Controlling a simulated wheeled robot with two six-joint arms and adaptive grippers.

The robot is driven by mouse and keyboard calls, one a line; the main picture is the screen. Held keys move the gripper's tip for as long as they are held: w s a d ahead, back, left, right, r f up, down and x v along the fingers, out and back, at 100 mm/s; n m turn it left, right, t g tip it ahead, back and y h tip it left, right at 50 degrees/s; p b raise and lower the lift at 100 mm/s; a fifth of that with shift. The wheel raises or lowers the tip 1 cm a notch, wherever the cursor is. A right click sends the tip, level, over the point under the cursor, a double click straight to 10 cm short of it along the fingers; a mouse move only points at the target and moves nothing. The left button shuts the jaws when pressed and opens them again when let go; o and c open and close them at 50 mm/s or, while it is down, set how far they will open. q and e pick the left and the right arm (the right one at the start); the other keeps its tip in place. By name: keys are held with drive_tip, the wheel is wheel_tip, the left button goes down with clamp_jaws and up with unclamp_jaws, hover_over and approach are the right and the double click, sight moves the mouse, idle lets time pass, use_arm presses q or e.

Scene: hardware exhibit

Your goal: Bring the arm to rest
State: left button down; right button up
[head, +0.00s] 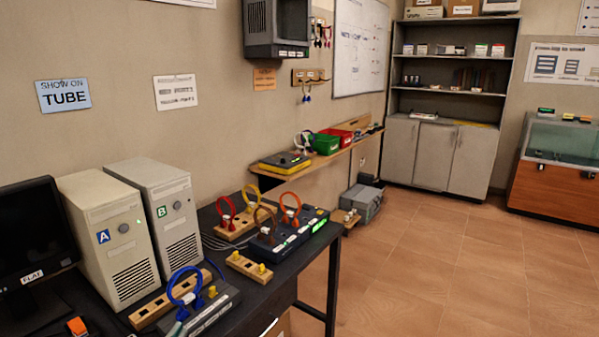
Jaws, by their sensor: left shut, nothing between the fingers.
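Neither of my grippers nor my arms can be made out in the head view. The task names no other object. A dark desk (283,290) fills the lower left of the view. On it stand two beige computer towers, tower A (105,225) and tower B (165,205), side by side. In front of them lie a grey box (215,312) with a blue looped cable (180,290) and wooden blocks with yellow pegs (248,268).
A dark monitor (30,240) stands at the left edge. Looped cables (290,210) rise at the desk's far end. Beyond are a wall shelf (310,165), a grey printer-like box (362,203) on the floor, a cabinet (435,155) and a display case (555,180). The tiled floor (450,270) at right is clear.

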use_arm(q)
drive_tip(key=s+d+f+g, duration=0.5)
drive_tip(key=s+f+g, duration=0.3)
drive_tip(key=s+f, duration=0.5)
drive_tip(key=s+a+f+n+g+y, duration=0.2)
drive_tip(key=s+g, duration=0.1)
drive_tip(key=s, duration=0.4)
drive_tip(key=s+a+f+n+g+y, duration=0.1)
drive_tip(key=s+a+n+g+y, duration=0.15)
drive_tip(key=s, duration=0.55)
drive_tip(key=s+a+f+g, duration=0.1)
drive_tip(key=s+f, duration=0.1)
drive_tip(key=f, duration=0.9)
drive_tip(key=s+a+f+g, duration=0.1)
drive_tip(key=f, duration=0.9)
drive_tip(key=s+f+g, duration=0.1)
drive_tip(key=s+f, duration=1)
drive_tip(key=s, duration=0.2)
drive_tip(key=shift+s+f, duration=0.3)
drive_tip(key=shift+f, duration=0.05)
drive_tip(key=shift+s+a+n+h, duration=0.1)
drive_tip(key=shift+a+n+h, duration=0.05)
drive_tip(key=shift+n+h, duration=0.1)
